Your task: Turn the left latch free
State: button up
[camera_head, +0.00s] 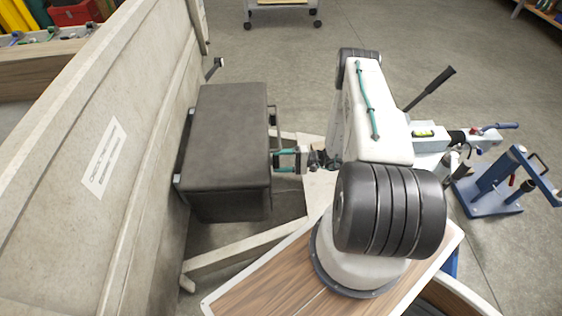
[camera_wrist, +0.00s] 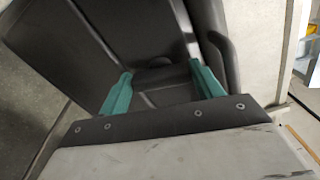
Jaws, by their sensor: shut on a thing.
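A dark grey box (camera_head: 228,140) with a closed lid is mounted on the side of the trailer wall. My gripper (camera_head: 277,160) is at the box's front face, its teal fingers pointing left in the head view. In the wrist view, my gripper (camera_wrist: 163,82) has a finger on each side of a small dark piece, the latch (camera_wrist: 160,76), and is shut on it. The latch is dark on dark, so its exact angle is hard to tell. In the head view it is hidden by the fingers and the box edge.
A dark bar-like handle (camera_head: 273,114) stands out from the box front beside my gripper; a dark curved part shows in the wrist view (camera_wrist: 222,56). The pale trailer wall (camera_head: 150,110) rises at left. A blue stand (camera_head: 492,190) is at right. Open floor lies above.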

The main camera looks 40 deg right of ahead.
jog(key=shift+n, duration=1.4)
jog(key=shift+f, duration=0.1)
jog(key=o, duration=1)
jog(key=v, duration=0.8)
jog(key=shift+a, duration=0.1)
